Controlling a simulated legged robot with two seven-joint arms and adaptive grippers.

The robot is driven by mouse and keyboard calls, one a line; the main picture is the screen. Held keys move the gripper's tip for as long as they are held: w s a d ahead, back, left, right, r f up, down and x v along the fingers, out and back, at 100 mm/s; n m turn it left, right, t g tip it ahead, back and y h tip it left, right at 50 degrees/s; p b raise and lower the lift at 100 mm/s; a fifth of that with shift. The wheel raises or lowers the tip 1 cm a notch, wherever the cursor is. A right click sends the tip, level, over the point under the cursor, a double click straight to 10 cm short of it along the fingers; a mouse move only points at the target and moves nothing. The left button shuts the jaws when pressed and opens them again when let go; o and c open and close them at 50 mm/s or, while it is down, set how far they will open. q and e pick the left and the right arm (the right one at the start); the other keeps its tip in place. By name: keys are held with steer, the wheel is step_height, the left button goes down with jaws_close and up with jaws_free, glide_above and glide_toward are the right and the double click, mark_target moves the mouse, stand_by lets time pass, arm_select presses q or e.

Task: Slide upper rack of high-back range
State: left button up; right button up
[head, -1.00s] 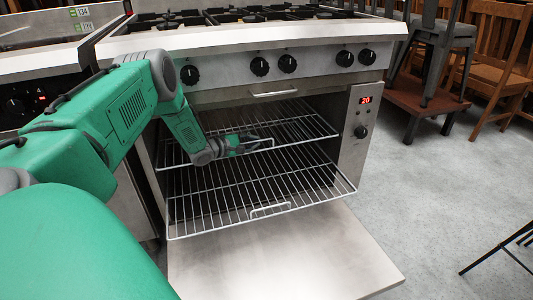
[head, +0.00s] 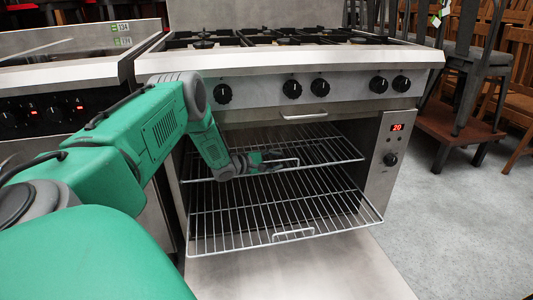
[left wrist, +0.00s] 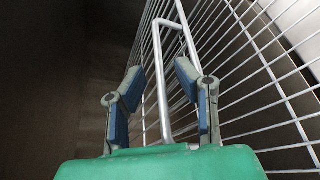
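The high-back range (head: 345,92) stands ahead with its oven open. The upper rack (head: 328,147) is a wire shelf inside the oven, partly slid forward. My left gripper (head: 278,160) is at the front of this rack, beside its handle (head: 297,162). In the left wrist view, the fingers (left wrist: 160,78) are open, with the rack's bent wire handle (left wrist: 161,95) between them. A clear gap shows between the blue pads, and neither pad clearly touches the handle. My right gripper is not in view.
A lower wire rack (head: 335,207) sticks out further below, over the lowered oven door (head: 320,275). A second cooking unit (head: 70,70) stands at the left. Stacked chairs (head: 470,75) stand at the right. Grey floor (head: 450,205) is clear at the right.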

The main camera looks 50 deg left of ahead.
arm_select(q)
steer(key=v, duration=1.1)
steer(key=shift+d, duration=0.15)
steer(key=shift+r, duration=0.15)
